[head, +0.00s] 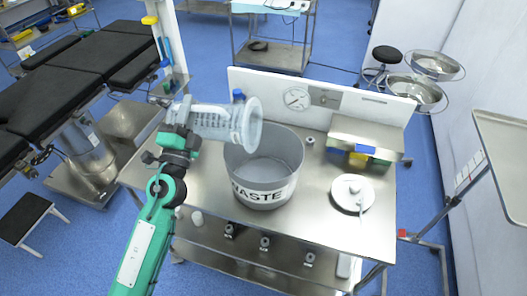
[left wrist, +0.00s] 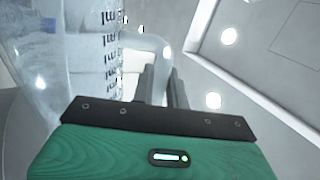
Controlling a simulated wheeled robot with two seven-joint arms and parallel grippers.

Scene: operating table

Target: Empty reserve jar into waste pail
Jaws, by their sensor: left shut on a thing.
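A clear, graduated reserve jar (head: 219,122) is held tipped on its side, its open mouth facing right. The mouth is over the left rim of the grey waste pail (head: 264,187), which stands on the steel table and is labelled WASTE. The part of the pail's inside that shows looks empty. My left gripper (head: 177,128) is shut on the jar near its left end. In the left wrist view the jar (left wrist: 62,60) is at the left, and its handle runs between the gripper's fingers (left wrist: 163,85). I cannot tell whether liquid is left in the jar.
The steel table (head: 318,222) also bears a round white device (head: 352,193) at right and a metal box (head: 366,138) with coloured fronts at the back. A white backboard (head: 330,98) with a gauge closes the rear. A black operating bed (head: 60,82) stands at left.

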